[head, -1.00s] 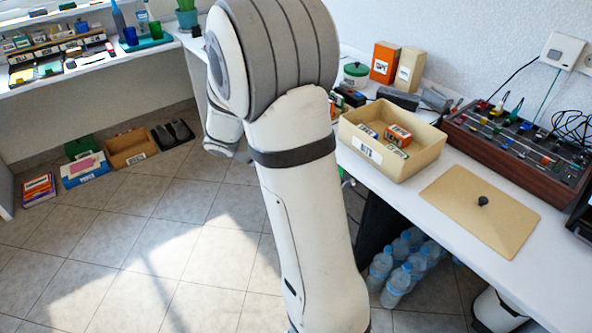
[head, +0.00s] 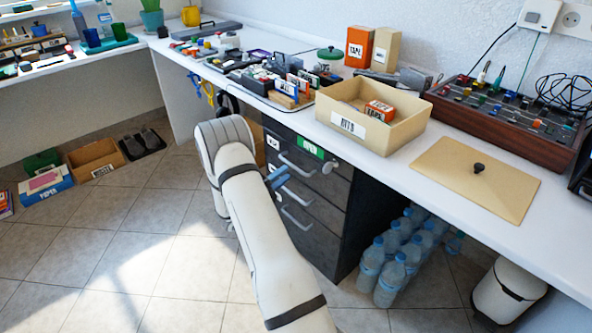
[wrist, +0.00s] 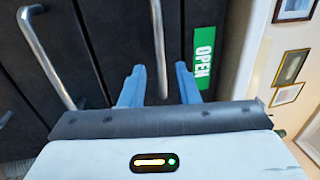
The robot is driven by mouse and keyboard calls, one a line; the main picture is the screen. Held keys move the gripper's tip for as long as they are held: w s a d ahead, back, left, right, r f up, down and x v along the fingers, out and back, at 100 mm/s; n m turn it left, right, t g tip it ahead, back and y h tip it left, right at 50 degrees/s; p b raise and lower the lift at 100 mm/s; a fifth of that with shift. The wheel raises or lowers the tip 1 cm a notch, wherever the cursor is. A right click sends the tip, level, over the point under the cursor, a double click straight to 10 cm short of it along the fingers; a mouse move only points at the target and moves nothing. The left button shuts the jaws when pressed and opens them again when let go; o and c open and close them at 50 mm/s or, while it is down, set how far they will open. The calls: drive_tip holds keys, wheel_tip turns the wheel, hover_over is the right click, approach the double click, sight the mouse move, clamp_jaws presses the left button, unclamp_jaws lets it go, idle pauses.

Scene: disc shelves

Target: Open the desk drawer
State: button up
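The desk drawer unit (head: 325,215) is dark with silver bar handles, and its drawers look shut. A green label marks the top drawer (head: 340,165); in the wrist view this label (wrist: 204,56) reads OPEN. My gripper (head: 278,176) is in front of the upper drawers, its blue fingers apart and empty. In the wrist view my gripper (wrist: 160,68) has one finger on each side of the top drawer's handle (wrist: 157,35). I see no contact, and cannot tell whether the fingertips reach past the bar. A second handle (wrist: 45,55) lies to the left.
Water bottles (head: 392,265) stand under the desk, right of the drawers. A white bin (head: 505,295) is farther right.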

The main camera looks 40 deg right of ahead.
sight(294, 167)
drive_tip(key=b+x, duration=0.1)
drive_tip(key=x, duration=0.4)
drive_tip(key=shift+d, duration=0.3)
drive_tip(key=shift+c, duration=0.6)
clamp_jaws()
